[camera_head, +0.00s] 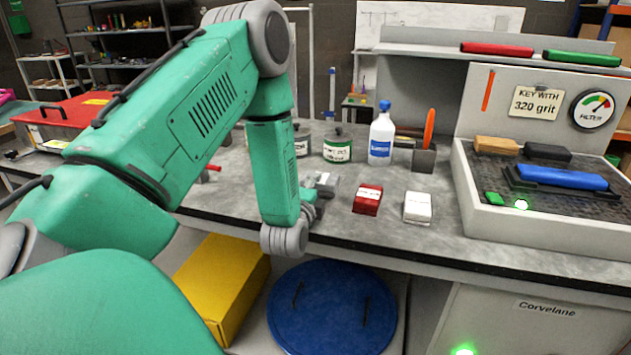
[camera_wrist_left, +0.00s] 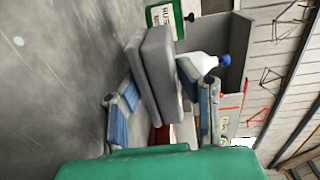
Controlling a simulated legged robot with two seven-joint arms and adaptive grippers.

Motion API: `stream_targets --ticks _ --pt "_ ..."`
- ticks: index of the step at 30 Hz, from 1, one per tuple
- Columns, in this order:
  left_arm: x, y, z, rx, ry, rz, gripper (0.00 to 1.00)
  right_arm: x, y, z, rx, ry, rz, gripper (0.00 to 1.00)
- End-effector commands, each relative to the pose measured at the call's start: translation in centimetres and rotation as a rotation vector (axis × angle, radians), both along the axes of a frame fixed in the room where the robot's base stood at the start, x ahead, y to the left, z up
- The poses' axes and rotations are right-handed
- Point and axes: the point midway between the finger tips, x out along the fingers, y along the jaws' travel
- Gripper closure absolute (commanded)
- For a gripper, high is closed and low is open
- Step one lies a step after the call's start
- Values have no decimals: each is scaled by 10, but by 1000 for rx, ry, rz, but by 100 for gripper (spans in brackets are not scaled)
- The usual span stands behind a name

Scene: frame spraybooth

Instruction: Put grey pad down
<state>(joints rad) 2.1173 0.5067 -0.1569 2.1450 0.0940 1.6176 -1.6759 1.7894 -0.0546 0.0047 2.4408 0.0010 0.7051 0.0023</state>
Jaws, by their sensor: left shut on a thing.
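The grey pad (camera_wrist_left: 157,75) is a thick, flat block seen edge-on between the two fingers of my left gripper (camera_wrist_left: 165,108) in the left wrist view. My left gripper is shut on it. In the head view, my left gripper (camera_head: 318,192) is over the front part of the grey worktop, left of the red box. A small part of the grey pad (camera_head: 328,179) shows just beyond the fingers. The wrist view is turned sideways, and I cannot tell whether the pad touches the worktop. My right gripper is in neither view.
A red box (camera_head: 367,199) and a white box (camera_head: 417,207) stand right of my left gripper. Behind are a blue-capped bottle (camera_head: 382,135), a green-labelled can (camera_head: 338,147) and a grey holder (camera_head: 423,160). A raised tray (camera_head: 545,224) with sanding blocks fills the right. Bare worktop (camera_head: 235,205) lies left.

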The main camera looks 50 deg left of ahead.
Motion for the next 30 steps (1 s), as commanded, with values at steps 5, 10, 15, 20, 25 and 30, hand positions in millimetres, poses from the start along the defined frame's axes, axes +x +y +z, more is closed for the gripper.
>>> stream_targets --ticks 5,10,15,20,25,30 --pt "0 0 -9 -6 10 -2 94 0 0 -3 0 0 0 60" --pt "-1 0 -11 -10 16 -2 62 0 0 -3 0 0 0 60" --pt "-1 -1 -9 -12 19 -1 62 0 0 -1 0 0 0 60" --pt "-10 -7 0 -11 23 -3 62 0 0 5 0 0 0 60" --pt "-42 -29 5 -8 20 -3 62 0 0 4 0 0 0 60" --pt "-71 -51 9 -5 15 -3 62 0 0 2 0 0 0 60"
